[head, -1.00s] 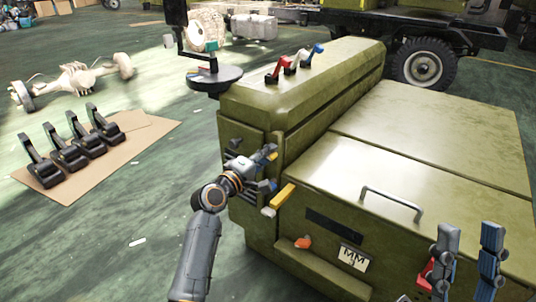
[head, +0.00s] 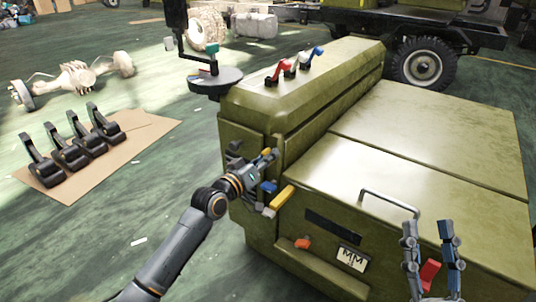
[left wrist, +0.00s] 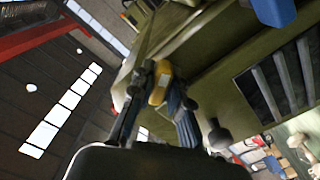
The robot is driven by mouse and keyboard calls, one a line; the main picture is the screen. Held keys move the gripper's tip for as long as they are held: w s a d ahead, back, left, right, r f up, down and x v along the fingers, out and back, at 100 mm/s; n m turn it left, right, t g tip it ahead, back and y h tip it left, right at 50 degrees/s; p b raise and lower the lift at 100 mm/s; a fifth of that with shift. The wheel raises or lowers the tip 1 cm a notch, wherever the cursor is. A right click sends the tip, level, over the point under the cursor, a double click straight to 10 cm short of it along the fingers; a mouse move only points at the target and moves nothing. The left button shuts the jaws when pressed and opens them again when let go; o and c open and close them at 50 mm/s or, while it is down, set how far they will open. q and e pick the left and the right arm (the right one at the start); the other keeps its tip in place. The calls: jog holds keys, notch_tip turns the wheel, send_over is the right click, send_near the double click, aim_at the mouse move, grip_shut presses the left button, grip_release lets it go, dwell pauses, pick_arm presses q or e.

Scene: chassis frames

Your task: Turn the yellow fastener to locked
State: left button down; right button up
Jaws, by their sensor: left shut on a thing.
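The yellow fastener (head: 266,152) is a small yellow piece on the left side of the green chassis unit (head: 350,190). My left gripper (head: 262,160) is shut on it; the fingers hide part of it. In the left wrist view the yellow fastener (left wrist: 160,82) shows between the dark fingers of the left gripper (left wrist: 162,92). How far it is turned cannot be told. My right gripper (head: 428,230) is open and empty in front of the unit at lower right, its fingers pointing up.
A larger yellow lever (head: 281,198) and a blue piece (head: 269,187) sit close below the left gripper. An orange knob (head: 303,243), a grab handle (head: 390,203) and a red part (head: 430,272) are on the front. Red, white and blue levers (head: 279,71) stand on top.

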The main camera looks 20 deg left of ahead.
pick_arm(q)
jog(key=m+p, duration=0.1)
jog(key=m, duration=0.2)
jog(key=shift+p, duration=0.4)
jog(key=m+p, duration=0.1)
jog(key=m, duration=0.1)
jog(key=shift+m, duration=0.4)
jog(key=shift+f, duration=0.1)
pick_arm(e)
notch_tip(320, 180, down, 15)
jog(key=w+d+g+h, duration=0.1)
jog(key=g+h, duration=0.2)
jog(key=g, duration=0.6)
jog(key=shift+w+d+r+g, duration=0.15)
jog(key=shift+w+d+g, duration=0.15)
jog(key=shift+w, duration=0.1)
pick_arm(q)
jog(key=c, duration=1.3)
grip_release()
jog(key=v, duration=1.2)
